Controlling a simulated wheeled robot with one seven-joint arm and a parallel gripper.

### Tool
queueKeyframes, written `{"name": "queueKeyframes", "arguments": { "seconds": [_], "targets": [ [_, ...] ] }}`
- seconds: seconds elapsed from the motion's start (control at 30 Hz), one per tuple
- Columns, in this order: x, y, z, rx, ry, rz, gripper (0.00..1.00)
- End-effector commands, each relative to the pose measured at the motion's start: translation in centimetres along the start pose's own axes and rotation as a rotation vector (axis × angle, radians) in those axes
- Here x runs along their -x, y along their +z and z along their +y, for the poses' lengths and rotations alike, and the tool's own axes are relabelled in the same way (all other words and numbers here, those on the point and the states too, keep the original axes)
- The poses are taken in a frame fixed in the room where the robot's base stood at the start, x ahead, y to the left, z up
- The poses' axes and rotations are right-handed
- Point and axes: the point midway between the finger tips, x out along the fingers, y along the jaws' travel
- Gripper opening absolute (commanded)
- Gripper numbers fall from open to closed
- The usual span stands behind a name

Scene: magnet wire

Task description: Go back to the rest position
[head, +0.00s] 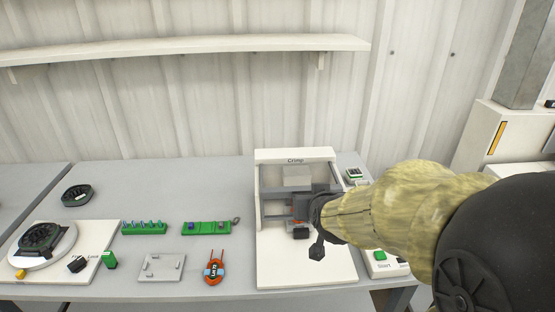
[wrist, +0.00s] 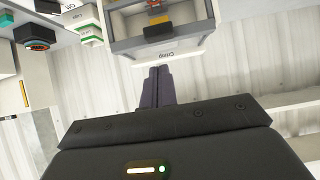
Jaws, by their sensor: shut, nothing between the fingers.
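My gripper (wrist: 158,70) shows in the wrist view with its two dark fingers together and nothing between them. In the head view my gripper (head: 318,208) is at the end of my arm, in front of the right part of the white crimp machine (head: 300,270). The fingertips are hard to make out there. The machine also shows upside down in the wrist view (wrist: 178,48), beyond the fingers, with a red and yellow part inside its opening. My arm hides part of the machine's right side in the head view.
Left of the machine on the grey table (head: 225,270) are an orange coil (head: 214,270), a grey plate (head: 162,267), two green holders (head: 144,228) (head: 206,228) and a white turntable unit (head: 62,245). A Start button box (head: 381,258) stands right. A shelf (head: 180,48) hangs behind.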

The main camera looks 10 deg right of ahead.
Motion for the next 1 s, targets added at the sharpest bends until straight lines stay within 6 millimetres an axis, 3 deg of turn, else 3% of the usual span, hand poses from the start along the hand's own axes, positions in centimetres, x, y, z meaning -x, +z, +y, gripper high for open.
{"name": "queueKeyframes", "arguments": {
  "seconds": [0.17, 0.4, 0.7, 0.77, 1.0],
  "targets": [
    [-0.3, 1.8, -0.8, 0.010, -0.020, -0.072, 0.00],
    [0.3, 10.0, -3.4, 0.073, -0.089, -0.411, 0.00],
    [3.4, 17.8, -4.4, 0.159, -0.107, -0.777, 0.00],
    [4.2, 16.1, -4.3, 0.153, -0.106, -0.763, 0.00],
    [6.2, 13.0, -4.3, 0.152, -0.106, -0.759, 0.00]
  ]
}}
